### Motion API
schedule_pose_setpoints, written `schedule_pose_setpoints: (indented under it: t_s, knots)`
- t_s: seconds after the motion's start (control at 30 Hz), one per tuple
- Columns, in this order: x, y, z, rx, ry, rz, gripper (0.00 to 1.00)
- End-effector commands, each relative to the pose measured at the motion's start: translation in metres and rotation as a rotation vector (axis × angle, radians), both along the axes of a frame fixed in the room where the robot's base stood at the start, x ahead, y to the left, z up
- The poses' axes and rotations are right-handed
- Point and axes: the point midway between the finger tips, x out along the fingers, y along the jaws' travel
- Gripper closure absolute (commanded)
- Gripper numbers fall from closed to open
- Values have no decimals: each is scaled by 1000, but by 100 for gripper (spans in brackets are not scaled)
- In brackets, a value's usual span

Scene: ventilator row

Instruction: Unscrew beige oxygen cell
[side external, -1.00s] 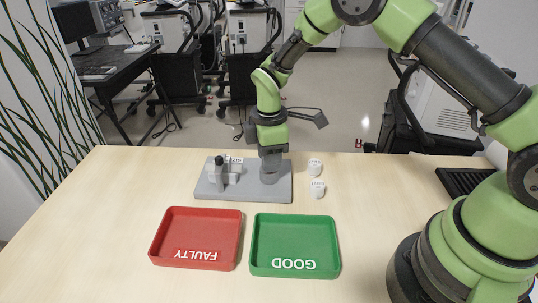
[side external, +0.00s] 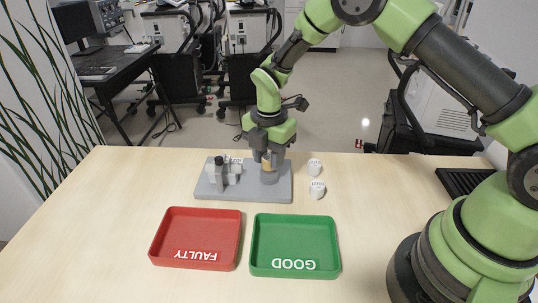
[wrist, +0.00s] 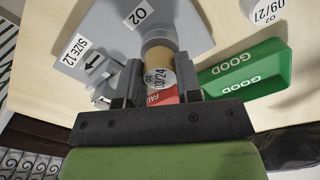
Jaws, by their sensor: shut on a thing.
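The beige oxygen cell (side external: 267,162) stands upright at the grey round socket (side external: 269,177) on the right of the grey base plate (side external: 243,195). In the wrist view the cell (wrist: 161,67) carries a white label reading O2 03/24. My gripper (side external: 267,158) points down over it and is shut on it, a finger on each side; the fingers also flank it in the wrist view (wrist: 161,82). The cell's lower end meets the grey socket (wrist: 157,38); its threads are hidden.
Two white cells, one far (side external: 315,167) and one near (side external: 318,189), stand right of the plate. A grey fixture (side external: 219,175) sits on the plate's left. The red FAULTY tray (side external: 155,247) and green GOOD tray (side external: 335,262) lie in front. Both look empty.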

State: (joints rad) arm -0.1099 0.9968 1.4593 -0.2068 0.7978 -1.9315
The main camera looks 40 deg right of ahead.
Motion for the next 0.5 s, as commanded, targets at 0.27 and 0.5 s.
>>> schedule_pose_setpoints:
  t_s: [0.27,0.5]
  knots:
    - [0,0,0,0,1,256,89]
    - [0,0,0,0,1,256,89]
